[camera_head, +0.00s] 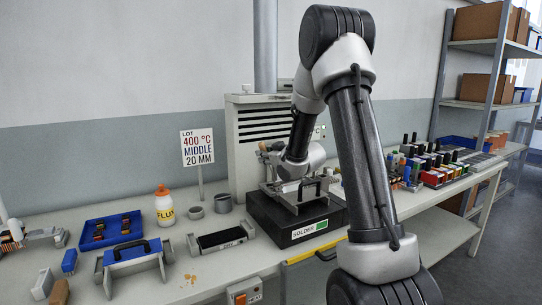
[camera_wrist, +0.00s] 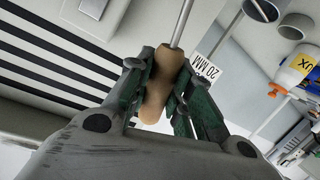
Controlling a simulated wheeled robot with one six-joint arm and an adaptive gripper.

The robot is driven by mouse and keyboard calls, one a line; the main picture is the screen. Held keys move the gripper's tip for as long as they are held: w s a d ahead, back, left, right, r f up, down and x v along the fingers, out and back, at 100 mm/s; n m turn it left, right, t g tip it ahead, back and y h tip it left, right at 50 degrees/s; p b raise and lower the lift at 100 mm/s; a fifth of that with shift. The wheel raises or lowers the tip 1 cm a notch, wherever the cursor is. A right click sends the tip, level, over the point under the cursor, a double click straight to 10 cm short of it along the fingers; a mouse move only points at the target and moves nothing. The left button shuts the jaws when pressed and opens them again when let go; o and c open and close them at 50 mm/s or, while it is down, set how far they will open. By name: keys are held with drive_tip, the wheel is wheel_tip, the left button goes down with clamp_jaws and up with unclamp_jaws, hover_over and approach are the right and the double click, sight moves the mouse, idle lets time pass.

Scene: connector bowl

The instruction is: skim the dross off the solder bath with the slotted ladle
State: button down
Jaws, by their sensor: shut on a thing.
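My gripper (camera_wrist: 158,82) is shut on the wooden handle (camera_wrist: 157,88) of the slotted ladle in the wrist view. The ladle's thin metal shaft (camera_wrist: 182,22) runs up out of that picture, so its slotted end is out of view there. In the head view my gripper (camera_head: 272,156) is above the back of the black solder bath (camera_head: 298,225), which bears a "SOLDER" label and a green panel. Metal frame parts (camera_head: 302,193) stand on top of the bath. The molten surface, any dross and the ladle's slotted end cannot be made out there.
A sign (camera_head: 197,148) reads "400 °C MIDDLE 20 MM". A flux bottle (camera_head: 165,208), grey cups (camera_head: 223,203), a blue tray (camera_head: 90,241) and a handled carrier (camera_head: 134,262) stand left of the bath. A louvred cabinet (camera_head: 247,135) rises behind it. Coloured racks (camera_head: 440,171) stand at right.

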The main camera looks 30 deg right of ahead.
drive_tip(key=shift+a, duration=0.3)
drive_tip(key=s+d, duration=0.1)
drive_tip(key=d, duration=0.9)
drive_tip(key=shift+s+d, duration=0.25)
drive_tip(key=shift+s, duration=0.15)
idle(0.6)
drive_tip(key=shift+r, duration=3)
